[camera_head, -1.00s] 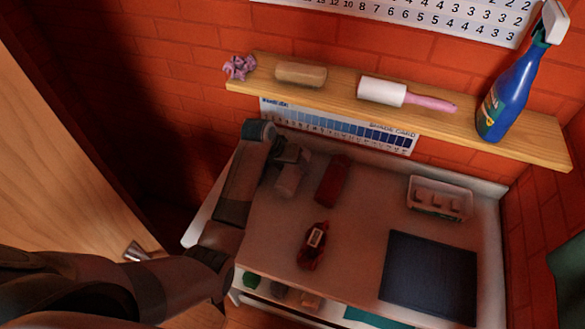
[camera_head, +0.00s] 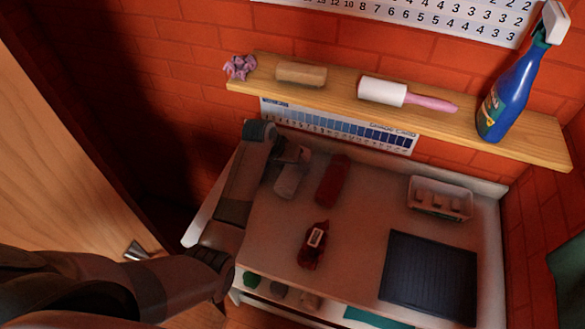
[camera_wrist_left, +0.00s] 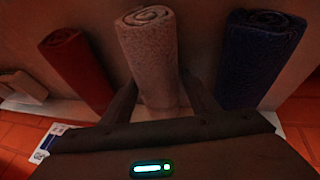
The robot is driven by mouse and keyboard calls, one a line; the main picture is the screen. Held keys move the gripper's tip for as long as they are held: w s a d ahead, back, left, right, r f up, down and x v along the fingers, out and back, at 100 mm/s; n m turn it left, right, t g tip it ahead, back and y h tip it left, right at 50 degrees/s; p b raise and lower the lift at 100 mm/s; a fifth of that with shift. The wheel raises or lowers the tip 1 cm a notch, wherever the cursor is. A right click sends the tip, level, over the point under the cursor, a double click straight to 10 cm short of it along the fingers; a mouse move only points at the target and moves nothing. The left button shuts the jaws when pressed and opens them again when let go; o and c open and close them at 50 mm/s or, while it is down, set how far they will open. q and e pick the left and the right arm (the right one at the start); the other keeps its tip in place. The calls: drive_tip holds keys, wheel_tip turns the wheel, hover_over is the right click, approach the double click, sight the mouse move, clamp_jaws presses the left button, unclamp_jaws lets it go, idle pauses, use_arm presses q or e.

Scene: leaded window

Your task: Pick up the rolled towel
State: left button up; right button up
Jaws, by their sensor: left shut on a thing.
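A pale pinkish rolled towel (camera_head: 287,183) lies at the back left of the table. It also shows in the left wrist view (camera_wrist_left: 149,55), its spiral end toward the top. My left gripper (camera_head: 292,160) is shut on this towel, with one finger on each side in the left wrist view (camera_wrist_left: 160,98). A red rolled towel (camera_head: 332,180) lies to its right in the head view and at the left in the wrist view (camera_wrist_left: 77,70). A dark blue rolled towel (camera_wrist_left: 258,58) lies on the other side; I cannot make it out in the head view.
A dark red bottle (camera_head: 314,245) lies near the table's front. A white tray (camera_head: 440,210) and a dark mat (camera_head: 432,272) are to the right. Above runs a wooden shelf (camera_head: 340,95) with a lint roller (camera_head: 382,91) and a blue spray bottle (camera_head: 507,95).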

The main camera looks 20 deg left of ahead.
use_arm(q)
drive_tip(key=shift+r, duration=0.1)
drive_tip(key=shift+r+b, duration=0.5)
drive_tip(key=shift+r, duration=0.15)
wheel_tip(320, 180, up, 2)
drive_tip(key=shift+r+b, duration=0.15)
drive_tip(key=shift+b, duration=0.55)
drive_tip(key=s+d+r+b, duration=0.3)
drive_tip(key=s+d+r, duration=0.3)
drive_tip(key=d, duration=0.3)
drive_tip(key=shift+s+d+r+b, duration=0.3)
drive_tip(key=shift+s+r+b, duration=0.1)
drive_tip(key=shift+r, duration=0.2)
